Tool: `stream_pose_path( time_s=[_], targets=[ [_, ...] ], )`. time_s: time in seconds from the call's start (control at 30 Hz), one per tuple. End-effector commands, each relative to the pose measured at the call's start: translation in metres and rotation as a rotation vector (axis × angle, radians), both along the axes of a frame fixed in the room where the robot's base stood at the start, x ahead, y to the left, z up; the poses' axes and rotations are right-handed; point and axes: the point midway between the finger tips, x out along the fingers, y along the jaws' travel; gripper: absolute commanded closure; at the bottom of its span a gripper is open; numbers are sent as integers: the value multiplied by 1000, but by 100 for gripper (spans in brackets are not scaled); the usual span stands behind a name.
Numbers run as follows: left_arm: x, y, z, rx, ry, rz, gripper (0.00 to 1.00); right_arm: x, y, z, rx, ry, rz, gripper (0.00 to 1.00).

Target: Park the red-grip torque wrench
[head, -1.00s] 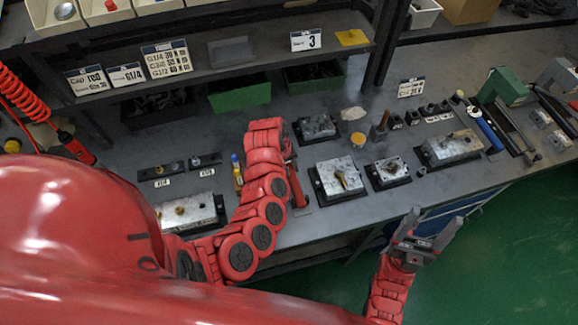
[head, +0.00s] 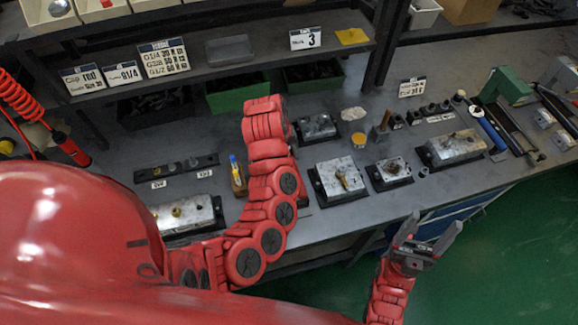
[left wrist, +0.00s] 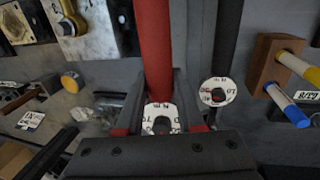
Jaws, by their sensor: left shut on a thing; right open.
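The torque wrench's red grip (left wrist: 153,45) runs up the left wrist view, with a round white dial (left wrist: 161,116) at its near end. My left gripper (left wrist: 158,95) is shut on it, one finger on each side. A second tool with a similar white dial (left wrist: 218,92) and a dark shaft is beside it, to the right. In the head view my left arm hides the left gripper and the wrench. My right gripper (head: 432,226) is open and empty, in front of the bench edge over the green floor.
Several valve blocks, one a silver block (head: 340,178), stand on the grey bench. A wooden holder (left wrist: 277,62) with yellow and blue-white handles is on the right in the wrist view. A shelf with label cards (head: 163,58) overhangs the back. A blue-handled tool (head: 490,133) lies far right.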

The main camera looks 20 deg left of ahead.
Motion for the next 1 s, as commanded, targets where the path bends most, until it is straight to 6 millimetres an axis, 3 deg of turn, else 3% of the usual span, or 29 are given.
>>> stream_pose_path(
  time_s=[0.1, 0.27, 0.7, 1.0],
  targets=[
    [0, -1, 19, -5, 1, -2, 100, 0, 0, 8, 0, 0, 0, 28],
    [1, -1, 21, -2, 6, -3, 100, 0, 0, 6, 0, 0, 0, 28],
    [7, 1, -25, 11, 64, -17, 100, 0, 0, -32, 0, 0, 0, 28],
    [10, 0, -39, 12, 85, -22, 100, 0, 0, -44, 0, 0, 0, 28]
  ],
)
